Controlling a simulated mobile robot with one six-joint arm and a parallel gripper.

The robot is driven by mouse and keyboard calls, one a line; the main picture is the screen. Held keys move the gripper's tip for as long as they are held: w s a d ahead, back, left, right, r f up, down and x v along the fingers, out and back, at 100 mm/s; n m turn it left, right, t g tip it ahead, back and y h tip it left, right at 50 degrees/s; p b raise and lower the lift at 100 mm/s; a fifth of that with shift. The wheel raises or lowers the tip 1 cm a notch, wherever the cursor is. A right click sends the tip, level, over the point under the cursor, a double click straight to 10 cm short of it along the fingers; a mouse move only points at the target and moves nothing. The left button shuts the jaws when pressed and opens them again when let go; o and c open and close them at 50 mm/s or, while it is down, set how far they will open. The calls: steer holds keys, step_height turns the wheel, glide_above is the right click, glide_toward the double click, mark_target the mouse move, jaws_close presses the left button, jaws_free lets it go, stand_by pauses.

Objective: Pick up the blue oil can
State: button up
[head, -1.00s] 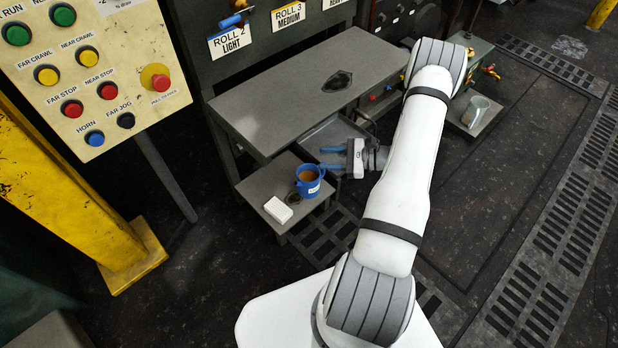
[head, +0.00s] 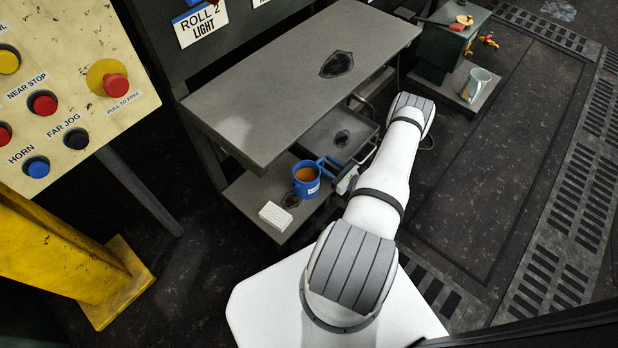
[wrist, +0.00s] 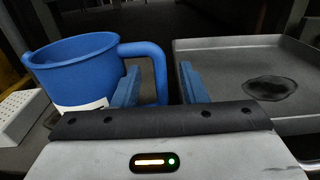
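The blue oil can (head: 307,187) is a blue open-topped pot with a side handle, a white label and brown contents. It stands upright on a low grey shelf (head: 245,190). In the wrist view the can (wrist: 78,65) is at the left, with its handle (wrist: 158,65) reaching right. My gripper (wrist: 158,84) is open, its two blue fingers apart, with the handle showing between them. Contact with the handle cannot be told. In the head view my gripper (head: 334,168) is right beside the can, partly hidden by my arm.
A white block (head: 275,215) lies on the shelf in front of the can, at left in the wrist view (wrist: 20,118). A grey tray (head: 318,135) with a dark stain is behind. A grey tabletop (head: 270,85) overhangs. A mug (head: 476,84) stands far right.

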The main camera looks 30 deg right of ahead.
mark_target(318, 160)
steer(key=x, duration=0.2)
steer(key=b+x, duration=0.1)
steer(key=shift+w+a+f, duration=0.2)
steer(key=shift+w+f, duration=0.15)
steer(key=shift+w+a+b, duration=0.15)
steer(key=shift+w+b, duration=0.15)
steer(key=shift+w, duration=0.05)
steer(key=shift+r, duration=0.1)
jaws_close()
